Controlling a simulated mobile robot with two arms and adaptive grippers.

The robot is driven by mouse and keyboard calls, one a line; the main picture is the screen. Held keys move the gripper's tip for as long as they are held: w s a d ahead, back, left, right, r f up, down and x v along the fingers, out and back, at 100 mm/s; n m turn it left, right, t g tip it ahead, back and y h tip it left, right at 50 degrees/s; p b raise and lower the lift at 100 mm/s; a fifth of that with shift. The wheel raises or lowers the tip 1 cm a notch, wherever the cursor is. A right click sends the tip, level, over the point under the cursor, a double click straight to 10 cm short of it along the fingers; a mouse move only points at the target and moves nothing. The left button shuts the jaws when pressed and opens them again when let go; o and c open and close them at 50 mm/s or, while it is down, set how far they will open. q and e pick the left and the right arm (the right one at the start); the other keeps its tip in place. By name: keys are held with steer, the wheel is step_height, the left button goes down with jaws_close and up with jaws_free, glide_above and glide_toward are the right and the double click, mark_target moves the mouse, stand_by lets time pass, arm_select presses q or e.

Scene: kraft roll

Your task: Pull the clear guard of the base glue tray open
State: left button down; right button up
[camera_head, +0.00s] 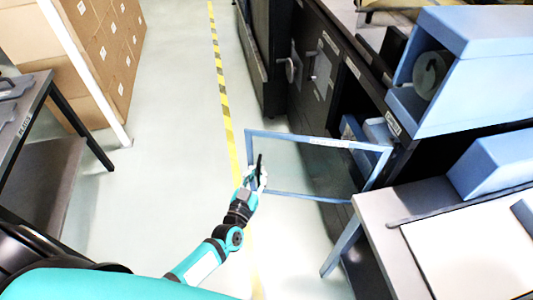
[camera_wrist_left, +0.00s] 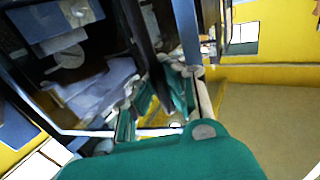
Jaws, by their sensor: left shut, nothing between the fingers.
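The clear guard (camera_head: 320,168) is a see-through panel in a blue frame. In the head view it stands swung out from the dark machine, over the aisle, attached on its right side. A pale label runs along its top bar. My left gripper (camera_head: 260,172) is at the guard's free left end, shut with nothing between its fingers. It overlaps the frame's left bar in the view; I cannot tell whether they touch. Blue parts (camera_head: 378,132) show in the opening behind the guard; I cannot tell which is the glue tray. My right gripper is out of view.
The dark machine cabinet (camera_head: 315,75) with round handles lines the right. A grey table (camera_head: 385,225) stands at lower right, near the guard. Stacked cartons (camera_head: 105,60) and a dark bench (camera_head: 25,110) are at left. The pale floor (camera_head: 175,120) between is clear.

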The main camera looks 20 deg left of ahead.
arm_select(q)
steer(key=s+d+n+y+p, duration=0.1)
steer(key=s+d+p, duration=0.2)
steer(key=s, duration=0.7)
steer(key=shift+s+d+y, duration=0.25)
steer(key=shift+d+y, duration=0.15)
steer(key=shift+d, duration=0.6)
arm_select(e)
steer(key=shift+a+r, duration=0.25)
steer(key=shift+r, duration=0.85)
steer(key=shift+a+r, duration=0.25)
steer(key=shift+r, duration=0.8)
arm_select(q)
steer(key=c, duration=1.4)
jaws_free()
steer(key=shift+s, duration=0.1)
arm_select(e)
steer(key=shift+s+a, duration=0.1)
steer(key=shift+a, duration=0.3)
arm_select(q)
steer(key=s, duration=0.8)
steer(key=s+d, duration=0.1)
steer(key=s, duration=0.2)
steer(key=shift+s, duration=0.4)
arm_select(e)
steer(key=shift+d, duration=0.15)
